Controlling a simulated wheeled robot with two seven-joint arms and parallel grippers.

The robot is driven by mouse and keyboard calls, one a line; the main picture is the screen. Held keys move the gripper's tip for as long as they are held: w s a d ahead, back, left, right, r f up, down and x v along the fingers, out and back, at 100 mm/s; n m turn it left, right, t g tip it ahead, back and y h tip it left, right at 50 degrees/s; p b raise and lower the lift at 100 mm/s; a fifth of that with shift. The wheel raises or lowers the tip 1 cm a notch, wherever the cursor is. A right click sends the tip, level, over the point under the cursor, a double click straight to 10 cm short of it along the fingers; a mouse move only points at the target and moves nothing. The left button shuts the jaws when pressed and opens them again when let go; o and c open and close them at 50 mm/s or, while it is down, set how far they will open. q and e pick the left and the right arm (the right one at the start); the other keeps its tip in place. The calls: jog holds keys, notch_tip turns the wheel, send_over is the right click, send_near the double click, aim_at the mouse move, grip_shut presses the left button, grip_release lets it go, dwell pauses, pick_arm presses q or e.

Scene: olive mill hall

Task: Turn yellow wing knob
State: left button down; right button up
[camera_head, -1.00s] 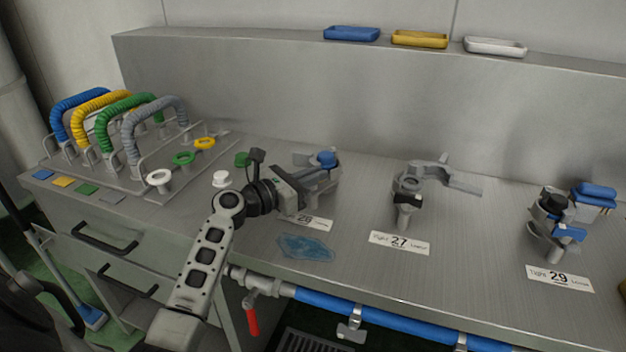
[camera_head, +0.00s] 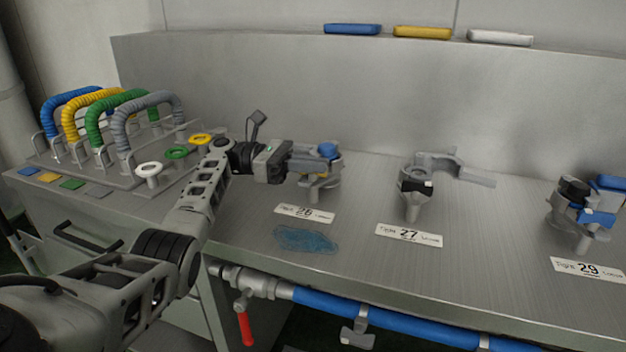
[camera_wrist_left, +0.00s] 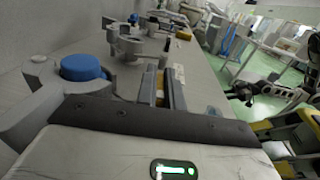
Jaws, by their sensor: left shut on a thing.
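My left gripper (camera_head: 312,161) reaches in from the left to the grey fixture (camera_head: 331,183) with the blue cap (camera_head: 328,150), behind a label that seems to read 26. In the left wrist view, a small yellow piece (camera_wrist_left: 160,86), likely the yellow wing knob, shows between the fingers. The gripper is shut on it, beside the blue cap (camera_wrist_left: 82,68). How far the knob is turned cannot be told. My right gripper is in neither current view.
Fixtures 27 (camera_head: 413,200) and 29 (camera_head: 582,222) stand to the right on the steel bench. A rack of coloured hoses (camera_head: 110,125) stands left. A blue patch (camera_head: 305,240) lies in front. A blue pipe (camera_head: 410,326) runs below the front edge.

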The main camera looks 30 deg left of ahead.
pick_arm(q)
jog(key=shift+f+m+g+b, duration=0.15)
jog(key=shift+m+g+b, duration=0.35)
jog(key=shift+g+b, duration=0.35)
pick_arm(e)
jog(key=shift+f, duration=0.45)
pick_arm(q)
jog(key=shift+g+h, duration=0.25)
jog(key=shift+h, duration=0.05)
jog(key=shift+m, duration=0.3)
pick_arm(e)
jog(key=shift+s, duration=0.1)
pick_arm(q)
jog(key=c, duration=1.5)
grip_release()
